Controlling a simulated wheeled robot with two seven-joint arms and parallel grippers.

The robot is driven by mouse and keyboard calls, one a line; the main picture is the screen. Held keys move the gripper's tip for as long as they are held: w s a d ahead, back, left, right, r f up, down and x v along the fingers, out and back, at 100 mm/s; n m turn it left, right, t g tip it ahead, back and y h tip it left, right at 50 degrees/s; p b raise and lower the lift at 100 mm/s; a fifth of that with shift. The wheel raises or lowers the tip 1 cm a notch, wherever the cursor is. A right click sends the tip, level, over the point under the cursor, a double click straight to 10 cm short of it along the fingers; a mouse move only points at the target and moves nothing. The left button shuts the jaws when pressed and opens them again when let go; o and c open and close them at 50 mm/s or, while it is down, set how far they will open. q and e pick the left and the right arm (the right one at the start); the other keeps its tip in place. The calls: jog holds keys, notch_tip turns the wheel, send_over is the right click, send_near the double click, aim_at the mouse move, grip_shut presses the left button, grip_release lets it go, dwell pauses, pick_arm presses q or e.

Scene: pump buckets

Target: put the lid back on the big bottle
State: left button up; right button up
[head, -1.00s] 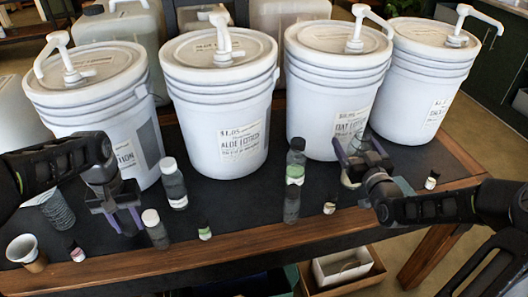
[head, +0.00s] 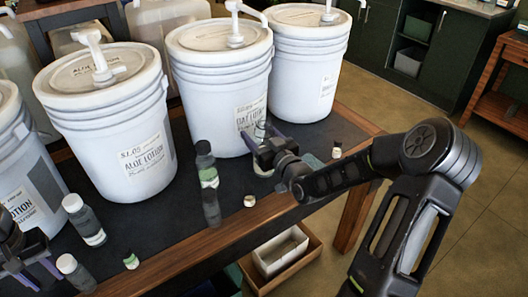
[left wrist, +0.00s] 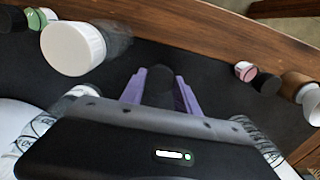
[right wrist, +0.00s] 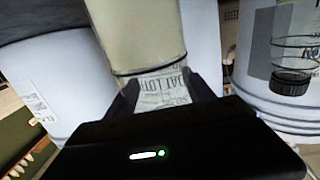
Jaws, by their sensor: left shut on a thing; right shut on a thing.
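My right gripper (head: 263,143) is shut on a clear bottle (head: 262,167) in front of the oat lotion bucket. In the right wrist view the bottle (right wrist: 135,38) is part filled with cream lotion, and bucket lettering shows through its clear part. Its mouth is hidden by the gripper. My left gripper (head: 36,277) is at the left edge of the head view. In the left wrist view its purple fingers are shut on a small dark thing (left wrist: 160,88), which looks like a black lid; its shape is hard to make out.
White pump buckets, including the aloe lotion bucket (head: 115,125) and oat lotion bucket (head: 222,85), line the table's back. A dark-capped bottle (head: 207,180), white-capped bottles (head: 85,220) and small vials (head: 249,201) stand between the grippers.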

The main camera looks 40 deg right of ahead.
grip_shut()
jog(key=shift+r, duration=0.1)
jog(key=shift+r, duration=0.1)
pick_arm(q)
jog(key=shift+r+p, duration=0.65)
pick_arm(e)
notch_tip(320, 180, up, 10)
jog(key=shift+f, duration=0.1)
dwell(0.4)
jog(key=shift+o, duration=1.2)
grip_release()
grip_shut()
pick_arm(q)
jog(key=shift+s, duration=0.1)
pick_arm(e)
jog(key=shift+s+f, duration=0.1)
